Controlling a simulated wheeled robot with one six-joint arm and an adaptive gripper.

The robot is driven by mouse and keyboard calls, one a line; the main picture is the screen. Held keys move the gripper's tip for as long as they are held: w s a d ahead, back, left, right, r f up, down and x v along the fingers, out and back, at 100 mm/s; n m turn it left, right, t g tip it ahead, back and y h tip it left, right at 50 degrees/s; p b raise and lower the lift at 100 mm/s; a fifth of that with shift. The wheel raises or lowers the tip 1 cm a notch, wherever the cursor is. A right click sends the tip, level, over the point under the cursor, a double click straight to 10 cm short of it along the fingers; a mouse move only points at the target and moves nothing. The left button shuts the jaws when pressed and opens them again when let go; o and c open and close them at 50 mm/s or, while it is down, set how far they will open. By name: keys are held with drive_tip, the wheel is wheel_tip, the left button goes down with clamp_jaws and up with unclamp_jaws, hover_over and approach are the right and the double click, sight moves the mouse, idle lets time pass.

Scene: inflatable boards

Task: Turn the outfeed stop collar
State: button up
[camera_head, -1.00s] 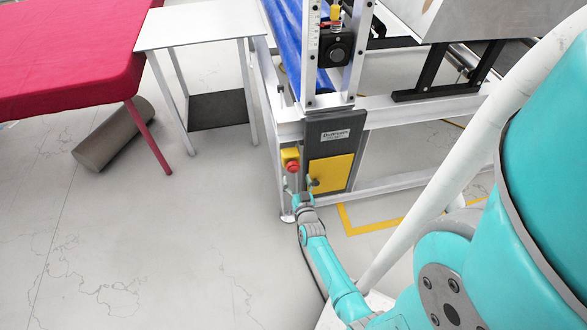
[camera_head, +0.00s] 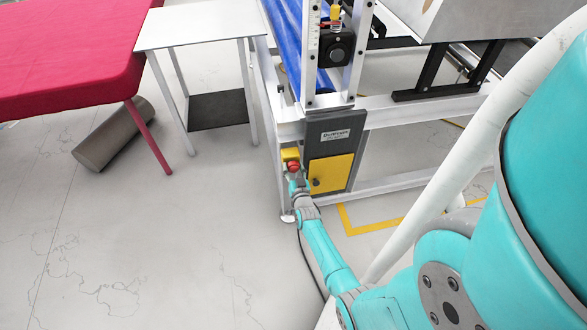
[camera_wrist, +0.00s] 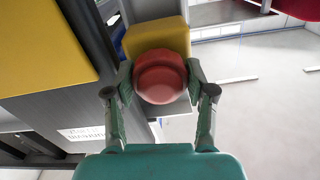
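The outfeed stop is a red round collar (camera_head: 293,166) on a yellow box (camera_head: 290,154), low on the machine's near left post. In the wrist view the red collar (camera_wrist: 160,77) sits centred, with the yellow box (camera_wrist: 157,37) behind it. My gripper (camera_head: 296,180) is at the collar in the head view. In the wrist view my gripper (camera_wrist: 160,80) has one fingertip on each side of the collar, and both appear to touch its rim. The collar's back side is hidden.
A grey panel with a yellow door (camera_head: 331,174) and a small knob is just right of the stop. A white side table (camera_head: 200,27) and a red-covered table (camera_head: 70,60) stand at left. Floor left of my arm is clear.

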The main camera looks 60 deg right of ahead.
drive_tip(key=c, duration=0.3)
drive_tip(key=shift+m, duration=3.1)
drive_tip(key=o, duration=1.2)
drive_tip(key=shift+c, duration=0.2)
